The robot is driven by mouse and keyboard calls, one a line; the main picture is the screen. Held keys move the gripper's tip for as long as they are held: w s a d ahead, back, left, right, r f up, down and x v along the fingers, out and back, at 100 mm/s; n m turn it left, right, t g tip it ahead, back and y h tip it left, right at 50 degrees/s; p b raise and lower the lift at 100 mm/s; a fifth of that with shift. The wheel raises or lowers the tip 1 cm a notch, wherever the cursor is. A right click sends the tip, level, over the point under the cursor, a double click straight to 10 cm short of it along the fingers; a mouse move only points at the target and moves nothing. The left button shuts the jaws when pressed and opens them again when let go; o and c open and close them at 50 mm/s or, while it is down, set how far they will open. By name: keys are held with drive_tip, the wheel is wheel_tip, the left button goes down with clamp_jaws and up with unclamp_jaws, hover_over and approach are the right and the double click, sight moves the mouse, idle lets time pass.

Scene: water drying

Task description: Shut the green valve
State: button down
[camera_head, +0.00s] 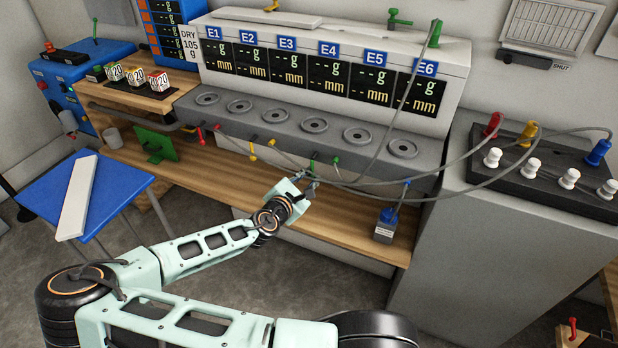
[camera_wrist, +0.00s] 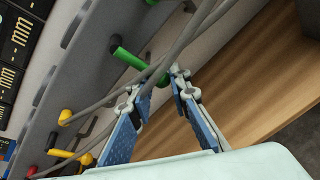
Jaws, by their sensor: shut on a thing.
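The green valve (camera_head: 313,160) is on the front of the grey bench strip, below the E4 and E5 displays. In the wrist view a dark green handle end (camera_wrist: 155,76) lies between my fingertips, partly hidden by grey cables. My gripper (camera_head: 308,184) is at the strip's front, just below the green parts. In the wrist view my gripper (camera_wrist: 164,82) has its two fingers closed in on the green handle, with a small gap at the tips. The valve's exact angle is hard to tell.
Grey cables (camera_head: 385,135) run close past my gripper. Yellow fittings (camera_head: 262,147) stand to the left on the strip. A blue-topped jar (camera_head: 385,230) stands on the wooden shelf (camera_head: 345,215) to the right. A blue table (camera_head: 115,195) is at the left.

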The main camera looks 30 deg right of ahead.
drive_tip(key=c, duration=1.8)
unclamp_jaws()
drive_tip(key=shift+s+d, duration=0.3)
drive_tip(key=shift+w+a, duration=0.1)
drive_tip(key=shift+a, duration=0.15)
drive_tip(key=v, duration=1.1)
drive_tip(key=shift+s+a+r, duration=0.25)
drive_tip(key=shift+f, duration=0.1)
